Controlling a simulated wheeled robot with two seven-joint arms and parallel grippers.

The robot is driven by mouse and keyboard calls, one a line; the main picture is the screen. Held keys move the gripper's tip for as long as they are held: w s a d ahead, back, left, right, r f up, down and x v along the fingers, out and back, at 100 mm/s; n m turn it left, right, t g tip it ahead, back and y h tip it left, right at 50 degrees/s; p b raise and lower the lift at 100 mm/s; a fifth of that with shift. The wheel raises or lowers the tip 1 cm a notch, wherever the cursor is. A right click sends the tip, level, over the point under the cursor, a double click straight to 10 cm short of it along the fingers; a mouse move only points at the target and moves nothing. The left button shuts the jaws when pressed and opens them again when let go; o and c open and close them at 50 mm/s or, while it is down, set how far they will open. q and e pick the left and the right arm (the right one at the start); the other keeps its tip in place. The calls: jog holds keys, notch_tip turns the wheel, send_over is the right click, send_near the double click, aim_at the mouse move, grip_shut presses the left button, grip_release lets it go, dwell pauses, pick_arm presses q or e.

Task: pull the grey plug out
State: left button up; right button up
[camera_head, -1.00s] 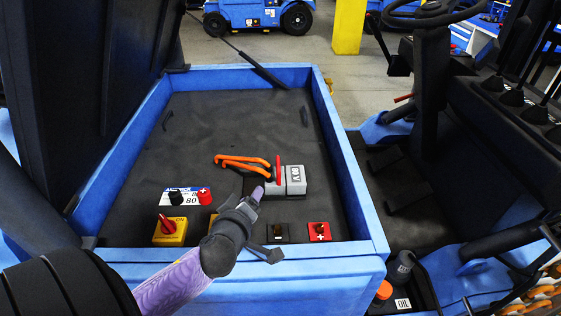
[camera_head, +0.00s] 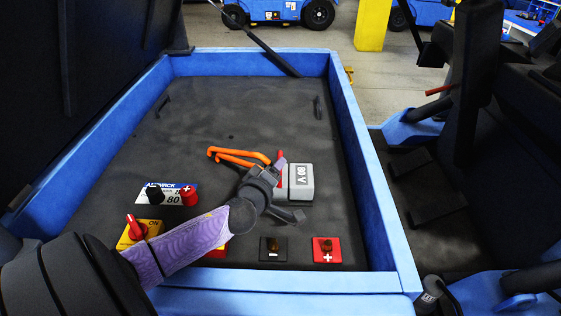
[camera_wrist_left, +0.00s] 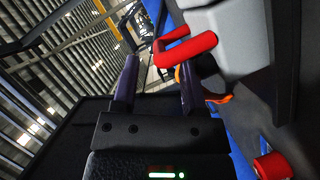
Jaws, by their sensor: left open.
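The grey plug (camera_head: 301,181), marked 80 V, sits on the dark floor of the blue-walled compartment. Its red handle (camera_head: 280,156) is on its left side, partly hidden behind my gripper. My left gripper (camera_head: 284,187) is open and empty, close in front of the plug's left side. In the left wrist view the fingers (camera_wrist_left: 158,82) are spread apart. There, the red handle (camera_wrist_left: 185,48) crosses just beyond the right finger's tip, and the grey plug body (camera_wrist_left: 230,38) is at upper right. Contact cannot be told. My right gripper is not in view.
A yellow switch with a red knob (camera_head: 137,230), a black terminal (camera_head: 273,249) and a red terminal (camera_head: 327,250) are along the near side. The blue wall (camera_head: 375,200) bounds the right. Compartment floor behind is clear.

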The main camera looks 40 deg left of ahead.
pick_arm(q)
jog(key=shift+b+x, duration=0.35)
jog(key=shift+x, duration=1.5)
grip_shut()
jog(key=shift+f, duration=0.1)
